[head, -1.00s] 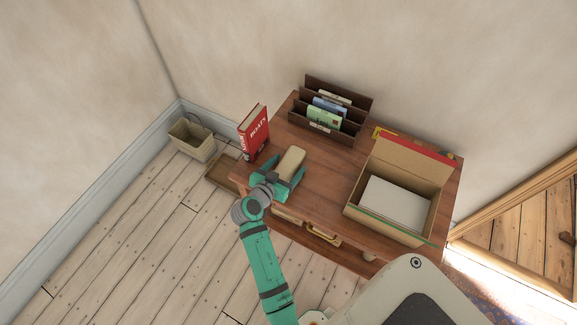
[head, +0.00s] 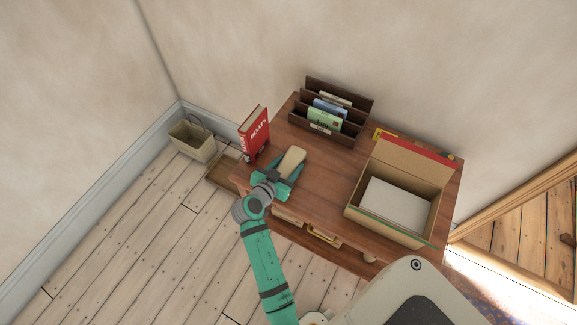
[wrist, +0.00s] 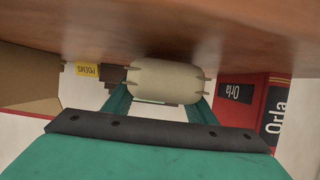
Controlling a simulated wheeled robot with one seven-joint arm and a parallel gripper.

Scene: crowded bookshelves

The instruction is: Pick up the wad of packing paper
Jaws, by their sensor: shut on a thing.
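The wad of packing paper (head: 292,158) is a pale tan, rounded bundle at the front left of the wooden desk. My gripper (head: 287,169) is shut on it, with one teal finger on each side. The wad also shows in the wrist view (wrist: 165,80), between the two fingers, with small pointed folds at its ends. It is close against the desk surface; I cannot tell whether it still touches it.
A red book (head: 255,135) stands upright just left of the wad. A dark letter rack (head: 355,128) with several items is behind. An open cardboard box (head: 390,228) stands to the right. The desk (head: 330,180) is bare between wad and box. A basket (head: 193,142) is on the floor.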

